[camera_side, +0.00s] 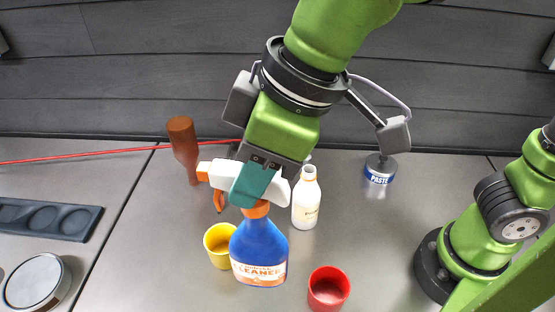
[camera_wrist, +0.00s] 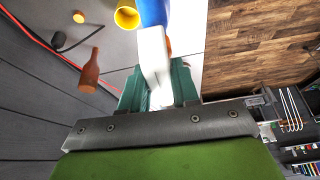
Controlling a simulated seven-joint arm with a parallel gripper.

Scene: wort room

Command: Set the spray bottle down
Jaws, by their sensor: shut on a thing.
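The spray bottle (camera_side: 258,248) has a blue body, a cleaner label, an orange collar and a white head with an orange nozzle. My gripper (camera_side: 252,190) is shut on its white head, with teal fingers on either side. The bottle hangs upright below the gripper in the side view; whether its base touches the table cannot be told. In the wrist view, the white head lies between my gripper's fingers (camera_wrist: 160,88), and part of the blue body (camera_wrist: 152,12) shows beyond it. The bottle's base is out of the wrist view.
A yellow cup (camera_side: 217,262) is just left of the bottle, and a red cup (camera_side: 328,290) is at right. A white bottle (camera_side: 306,205) and a brown bottle (camera_side: 184,145) stand behind. A paste tin (camera_side: 380,172) is farther right.

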